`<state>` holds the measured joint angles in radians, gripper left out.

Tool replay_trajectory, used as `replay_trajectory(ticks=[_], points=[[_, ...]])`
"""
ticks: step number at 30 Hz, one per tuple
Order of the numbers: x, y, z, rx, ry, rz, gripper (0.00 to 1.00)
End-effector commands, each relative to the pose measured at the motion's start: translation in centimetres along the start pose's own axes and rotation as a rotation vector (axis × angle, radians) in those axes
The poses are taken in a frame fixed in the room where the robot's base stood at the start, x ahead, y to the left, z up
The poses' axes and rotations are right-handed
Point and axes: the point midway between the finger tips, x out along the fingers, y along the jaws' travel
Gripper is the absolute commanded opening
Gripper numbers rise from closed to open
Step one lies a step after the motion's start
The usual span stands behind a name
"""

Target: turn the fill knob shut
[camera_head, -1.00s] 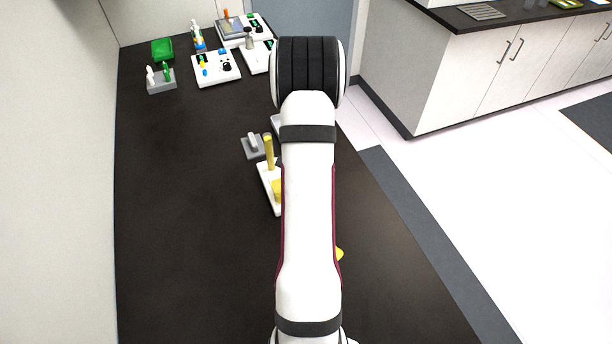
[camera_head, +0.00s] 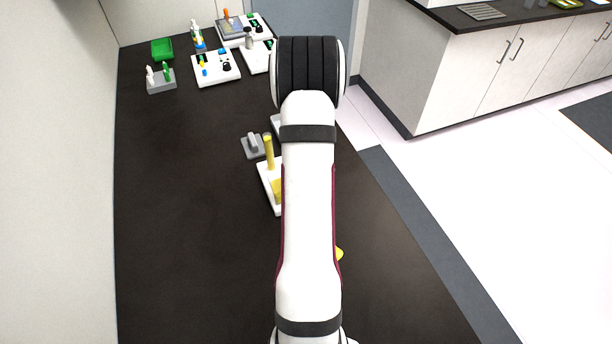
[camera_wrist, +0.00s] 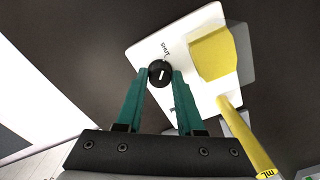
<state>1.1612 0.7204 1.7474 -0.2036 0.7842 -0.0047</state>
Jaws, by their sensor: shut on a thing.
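The fill knob (camera_wrist: 160,74) is a round black dial with a white pointer line, on a white plate (camera_wrist: 184,42) in the wrist view. Dark lettering is printed on the plate beside the knob. My gripper (camera_wrist: 162,80) has its two green fingers on either side of the knob, shut on it. A yellow block (camera_wrist: 213,54) and a yellow cylinder (camera_wrist: 247,133) marked "mL" stand on the same plate. In the head view the white plate (camera_head: 266,187) is partly hidden behind my arm, and the knob and gripper are hidden.
A small grey fixture (camera_head: 253,146) stands just behind the plate. White panels (camera_head: 216,68), a green tray (camera_head: 162,48) and a grey holder (camera_head: 161,84) stand at the far end. The dark bench's left side (camera_head: 180,220) is clear.

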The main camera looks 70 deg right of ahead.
Motion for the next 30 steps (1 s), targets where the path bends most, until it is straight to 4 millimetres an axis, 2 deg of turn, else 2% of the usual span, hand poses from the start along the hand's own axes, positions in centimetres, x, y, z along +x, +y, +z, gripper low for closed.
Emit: replay_trajectory(ticks=[10, 11, 15, 25, 30], points=[[-0.1, 0.0, -0.1, -0.002, 0.003, 0.0, 0.0], [-0.1, 0.0, -0.1, -0.002, 0.003, 0.0, 0.42], [-0.1, 0.0, -0.1, -0.001, 0.002, 0.0, 0.67], [-0.4, 0.0, -0.1, -0.001, 0.002, 0.0, 0.67], [-3.2, 0.0, -0.1, 0.0, 0.005, -0.001, 0.67]])
